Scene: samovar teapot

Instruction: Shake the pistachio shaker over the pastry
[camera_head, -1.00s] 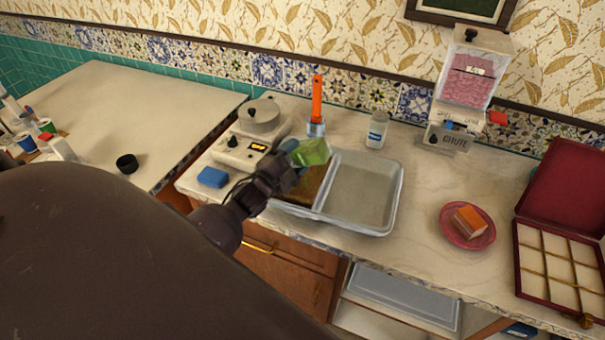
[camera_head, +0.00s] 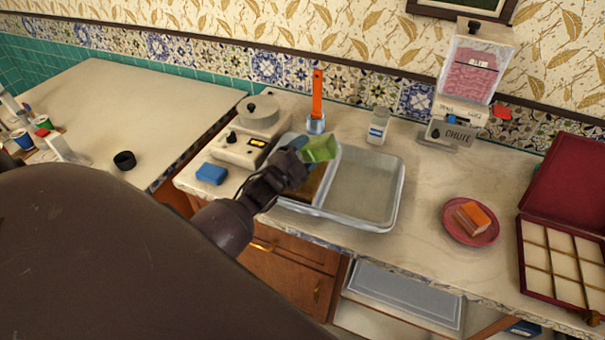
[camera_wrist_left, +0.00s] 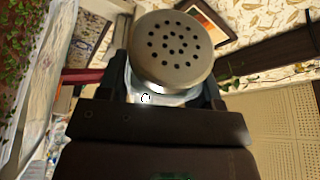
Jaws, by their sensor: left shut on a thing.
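The pistachio shaker (camera_head: 320,148) shows green contents and is held tilted over the left part of the metal tray (camera_head: 397,200). In the left wrist view its round, perforated metal cap (camera_wrist_left: 172,50) faces the camera. My left gripper (camera_head: 296,165) is shut on the shaker; its dark fingers (camera_wrist_left: 165,97) show on both sides below the cap. A brown slab of pastry (camera_head: 315,185) lies in the tray's left compartment, below the shaker and partly hidden by my gripper. No falling pistachio can be made out. My right gripper is not in view.
A white appliance with a round pan (camera_head: 258,113) and a blue sponge (camera_head: 211,174) stand left of the tray. A jar (camera_head: 379,126) and orange-handled tool (camera_head: 317,100) stand behind. A red plate (camera_head: 470,236) with an orange-topped piece and an open red box (camera_head: 548,258) are right.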

